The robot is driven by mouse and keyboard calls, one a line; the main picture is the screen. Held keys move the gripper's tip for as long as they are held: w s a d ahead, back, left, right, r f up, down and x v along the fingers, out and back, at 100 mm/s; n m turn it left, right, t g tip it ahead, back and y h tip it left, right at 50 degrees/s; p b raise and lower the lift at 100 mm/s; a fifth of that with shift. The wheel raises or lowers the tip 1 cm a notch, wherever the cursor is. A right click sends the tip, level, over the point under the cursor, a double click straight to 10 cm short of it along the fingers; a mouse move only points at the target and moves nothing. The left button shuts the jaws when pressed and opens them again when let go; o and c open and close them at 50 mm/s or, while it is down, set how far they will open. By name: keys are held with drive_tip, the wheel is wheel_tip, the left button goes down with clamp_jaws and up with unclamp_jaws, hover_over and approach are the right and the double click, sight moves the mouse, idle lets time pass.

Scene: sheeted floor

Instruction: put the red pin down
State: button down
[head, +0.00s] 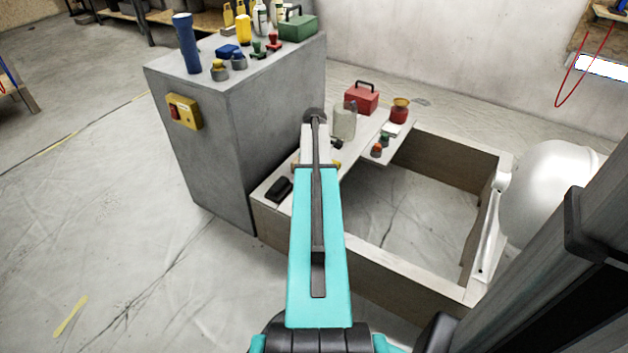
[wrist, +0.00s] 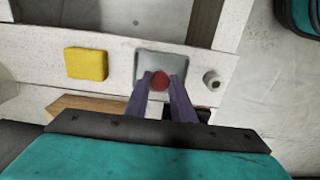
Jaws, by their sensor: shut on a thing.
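The red pin (wrist: 160,81) shows in the wrist view as a round red top between the fingertips of my gripper (wrist: 163,79). My gripper is shut on it. Behind the pin is a grey, shallow square piece (wrist: 150,62) on the pale board (wrist: 118,48). I cannot tell whether the pin touches this piece or hangs above it. In the head view my arm covers the place where the pin is, and the pin is not seen there.
In the head view a clear jar (head: 344,121) and red box (head: 361,98) stand near my arm, beside a tall grey cabinet (head: 225,140).

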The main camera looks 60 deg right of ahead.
drive_tip(key=shift+f, duration=0.15)
drive_tip(key=c, duration=1.5)
unclamp_jaws()
wheel_tip(320, 180, up, 12)
drive_tip(key=p, duration=0.4)
